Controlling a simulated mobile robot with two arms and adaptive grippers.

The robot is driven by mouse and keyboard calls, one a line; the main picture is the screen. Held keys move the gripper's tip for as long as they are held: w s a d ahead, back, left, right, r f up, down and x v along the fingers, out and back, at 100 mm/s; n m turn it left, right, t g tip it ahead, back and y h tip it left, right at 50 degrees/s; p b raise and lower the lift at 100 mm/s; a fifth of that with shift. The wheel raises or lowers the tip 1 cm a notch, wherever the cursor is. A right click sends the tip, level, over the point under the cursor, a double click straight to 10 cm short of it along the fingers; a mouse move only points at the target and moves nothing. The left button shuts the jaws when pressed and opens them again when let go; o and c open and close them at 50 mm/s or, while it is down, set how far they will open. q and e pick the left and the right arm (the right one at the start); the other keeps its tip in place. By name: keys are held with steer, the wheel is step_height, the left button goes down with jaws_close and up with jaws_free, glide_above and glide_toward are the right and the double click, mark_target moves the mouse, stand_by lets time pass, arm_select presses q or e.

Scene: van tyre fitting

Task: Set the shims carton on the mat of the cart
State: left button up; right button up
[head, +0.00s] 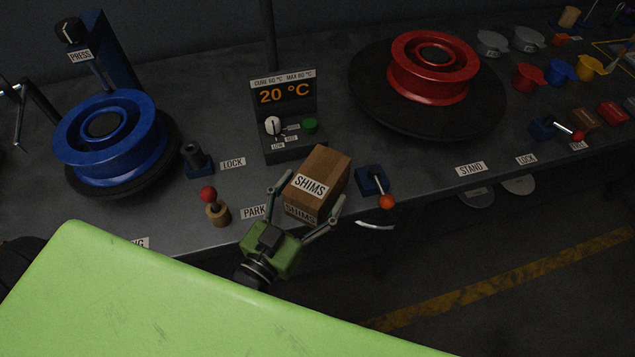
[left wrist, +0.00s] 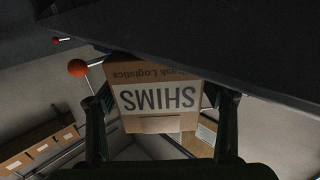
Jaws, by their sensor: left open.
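The shims carton (head: 327,172), a brown box with a white SHIMS label, stands at the front edge of the dark bench in the head view. In the left wrist view the carton (left wrist: 160,123) fills the middle, its label upside down. My left gripper (head: 314,187) is open, with one finger on either side of the carton's near end. Whether the fingers touch it I cannot tell. I cannot make out the cart or its mat in either view. My right gripper is not in view.
Close to the carton are the temperature box (head: 287,115) behind, an orange-knobbed lever (head: 373,182) right and a red-knobbed peg (head: 216,208) left. A blue rim (head: 110,140) and a red rim (head: 432,70) stand farther off. The left wrist view shows boxes (left wrist: 40,148) low left.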

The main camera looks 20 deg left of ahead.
arm_select(q)
steer(key=shift+w+d, duration=0.25)
steer(key=shift+w, duration=0.85)
steer(key=shift+w+f, duration=0.1)
steer(key=shift+w, duration=0.05)
steer(key=c, duration=1.6)
steer(key=shift+r, duration=0.2)
steer(key=c, duration=0.4)
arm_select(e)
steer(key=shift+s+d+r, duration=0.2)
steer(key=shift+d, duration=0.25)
arm_select(q)
steer(key=shift+r, duration=0.1)
steer(key=shift+c, duration=0.2)
